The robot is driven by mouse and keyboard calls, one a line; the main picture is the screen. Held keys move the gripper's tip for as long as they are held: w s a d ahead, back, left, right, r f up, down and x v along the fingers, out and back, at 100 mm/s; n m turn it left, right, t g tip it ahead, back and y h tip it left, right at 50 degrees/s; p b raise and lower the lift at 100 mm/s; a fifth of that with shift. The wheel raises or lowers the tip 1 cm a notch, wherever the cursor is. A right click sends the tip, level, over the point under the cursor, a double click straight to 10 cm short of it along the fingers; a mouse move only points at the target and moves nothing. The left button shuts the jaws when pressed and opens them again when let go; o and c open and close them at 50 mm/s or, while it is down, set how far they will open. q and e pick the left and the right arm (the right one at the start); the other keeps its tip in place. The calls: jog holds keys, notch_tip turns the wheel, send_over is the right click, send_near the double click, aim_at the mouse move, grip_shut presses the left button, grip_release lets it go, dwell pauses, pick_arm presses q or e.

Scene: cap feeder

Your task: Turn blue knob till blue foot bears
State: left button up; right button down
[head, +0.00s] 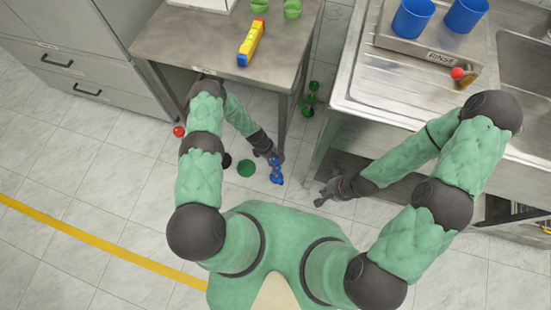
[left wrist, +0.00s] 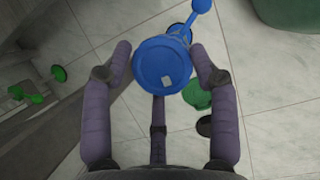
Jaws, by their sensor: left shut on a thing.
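The blue knob (left wrist: 160,62) is a round disc with a small pale square mark on its face. In the left wrist view it sits between the two fingers of my left gripper (left wrist: 165,72), which is shut on it. A blue arm with a ball end (left wrist: 202,6) shows beyond it. In the head view my left gripper (head: 274,157) is at the top of the blue part (head: 277,174), low by the table's front leg. Whether the blue foot touches the floor is hidden. My right gripper (head: 328,192) is apart from it, to the right; its fingers are too small to judge.
A steel table (head: 180,40) holds a yellow level (head: 251,43) with a blue end. Green parts (head: 310,98) stand by its right leg. A green disc (head: 246,168) and a red ball (head: 179,131) show low down. A steel sink counter (head: 365,95) is at right.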

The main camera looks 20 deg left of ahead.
pick_arm(q)
jog(key=shift+s+d+m, duration=0.2)
jog(key=shift+d+m, duration=0.05)
jog(key=shift+m, duration=0.15)
jog(key=shift+m+g, duration=0.5)
jog(key=shift+m, duration=0.3)
jog(key=shift+s+f+m, duration=0.1)
jog(key=shift+s+m, duration=0.05)
jog(key=shift+m, duration=0.15)
jog(key=shift+d, duration=0.1)
jog(key=o, duration=1.1)
jog(key=shift+c, duration=0.2)
jog(key=shift+w, duration=0.2)
jog(key=shift+w+a+r, duration=0.15)
jog(key=shift+a+r, duration=0.2)
jog(key=shift+r, duration=0.15)
jog(key=s+v, duration=0.1)
jog(key=v, duration=1)
jog(key=shift+w, duration=0.45)
